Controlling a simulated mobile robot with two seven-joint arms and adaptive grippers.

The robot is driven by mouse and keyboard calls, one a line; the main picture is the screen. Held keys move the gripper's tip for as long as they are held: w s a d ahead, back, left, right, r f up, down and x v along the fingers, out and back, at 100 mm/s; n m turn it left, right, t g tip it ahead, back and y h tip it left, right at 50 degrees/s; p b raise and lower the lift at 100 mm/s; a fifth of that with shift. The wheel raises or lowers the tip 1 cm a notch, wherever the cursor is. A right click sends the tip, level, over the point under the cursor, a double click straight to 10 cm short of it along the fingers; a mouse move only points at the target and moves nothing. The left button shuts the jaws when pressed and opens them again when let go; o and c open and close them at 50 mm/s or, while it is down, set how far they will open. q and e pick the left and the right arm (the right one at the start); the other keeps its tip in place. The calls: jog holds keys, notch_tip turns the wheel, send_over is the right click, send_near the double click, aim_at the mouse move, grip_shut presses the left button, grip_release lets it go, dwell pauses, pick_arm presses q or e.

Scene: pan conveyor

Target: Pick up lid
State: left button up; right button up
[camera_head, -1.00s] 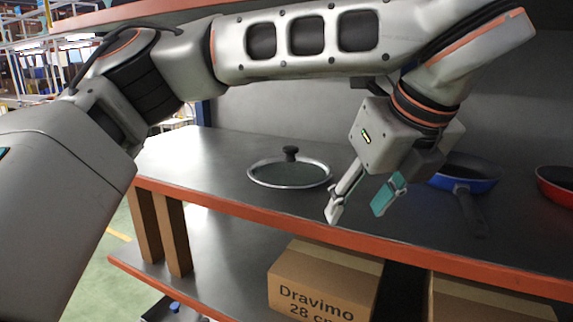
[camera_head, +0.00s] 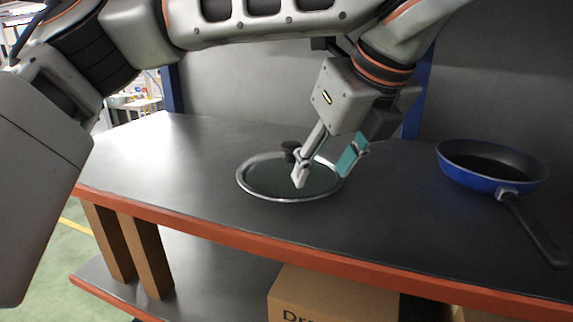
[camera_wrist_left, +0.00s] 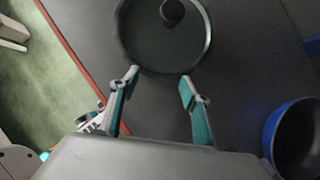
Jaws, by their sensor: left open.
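The lid (camera_head: 268,190) lies flat on the dark upper shelf, round with a shiny metal rim and a dark knob (camera_head: 290,147) at its middle. It also shows in the left wrist view (camera_wrist_left: 150,52), with its knob (camera_wrist_left: 172,11) near the top edge. My left gripper (camera_head: 320,177) is open and empty. In the head view its fingers overlap the right part of the lid. In the left wrist view the gripper (camera_wrist_left: 158,82) has its fingertips at the lid's near rim, with the knob beyond them. I cannot tell the height above the lid. My right gripper is not in view.
A blue pan (camera_head: 490,165) with a dark handle stands on the shelf to the right; it also shows in the left wrist view (camera_wrist_left: 292,140). An orange edge (camera_head: 230,235) runs along the shelf front. A cardboard box (camera_head: 330,297) sits below. Bare shelf lies between lid and pan.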

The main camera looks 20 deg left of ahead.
aim_at(291, 144)
pick_arm(q)
jog(key=w+a+p, duration=0.1)
jog(key=w+a, duration=0.3)
jog(key=w+a+p, duration=0.1)
jog(key=w+a, duration=0.2)
jog(key=w, duration=0.1)
jog(key=shift+a, duration=0.3)
jog(key=shift+w+a+f, duration=0.25)
jog(key=shift+w+f, duration=0.05)
jog(key=shift+f, duration=0.2)
grip_shut()
